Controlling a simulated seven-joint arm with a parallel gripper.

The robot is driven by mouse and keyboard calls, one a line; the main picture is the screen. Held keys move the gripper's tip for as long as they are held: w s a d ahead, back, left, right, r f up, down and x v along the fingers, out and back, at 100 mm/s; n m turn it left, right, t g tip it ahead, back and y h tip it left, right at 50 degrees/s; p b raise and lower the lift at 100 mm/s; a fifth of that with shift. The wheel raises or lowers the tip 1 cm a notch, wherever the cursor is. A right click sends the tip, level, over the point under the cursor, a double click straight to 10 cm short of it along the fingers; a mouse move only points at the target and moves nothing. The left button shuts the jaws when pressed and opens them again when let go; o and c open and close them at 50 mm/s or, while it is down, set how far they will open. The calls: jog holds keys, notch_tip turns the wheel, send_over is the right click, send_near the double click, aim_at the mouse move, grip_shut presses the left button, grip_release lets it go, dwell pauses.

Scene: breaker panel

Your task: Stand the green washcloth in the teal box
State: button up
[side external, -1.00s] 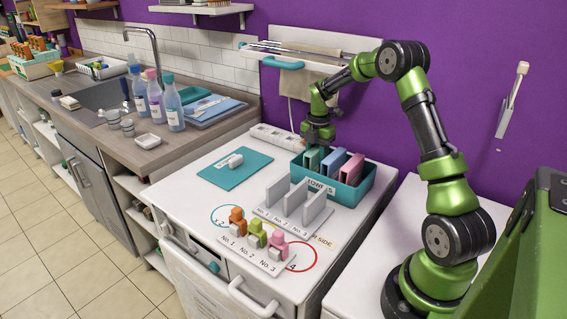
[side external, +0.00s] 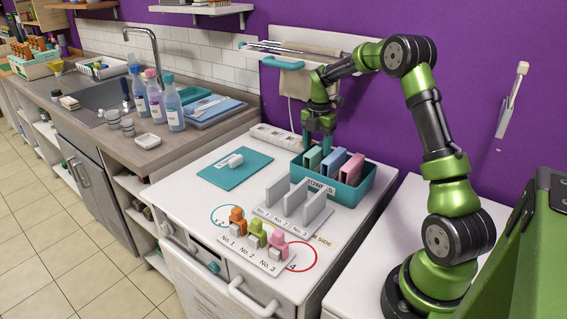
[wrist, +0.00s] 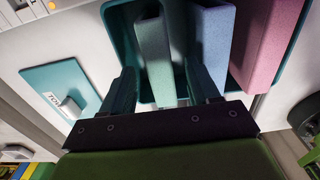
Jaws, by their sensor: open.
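The green washcloth (side external: 312,159) stands upright in the left end of the teal box (side external: 348,196), beside a blue cloth (side external: 334,160) and a pink cloth (side external: 351,167). My gripper (side external: 318,140) is open and directly above the green washcloth, fingers pointing down. In the wrist view the green washcloth (wrist: 155,60) shows between the two spread fingers, with a gap on each side. The blue cloth (wrist: 210,45) is close beside the right finger. The washcloth's lower part is hidden by the box wall.
A teal mat (side external: 236,170) with a small white block lies left of the box. A grey rack with upright dividers (side external: 300,205) and several coloured figures on a numbered strip (side external: 255,250) stand in front. A white power strip (side external: 277,137) lies behind.

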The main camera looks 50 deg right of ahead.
jog(key=shift+r, duration=1.9)
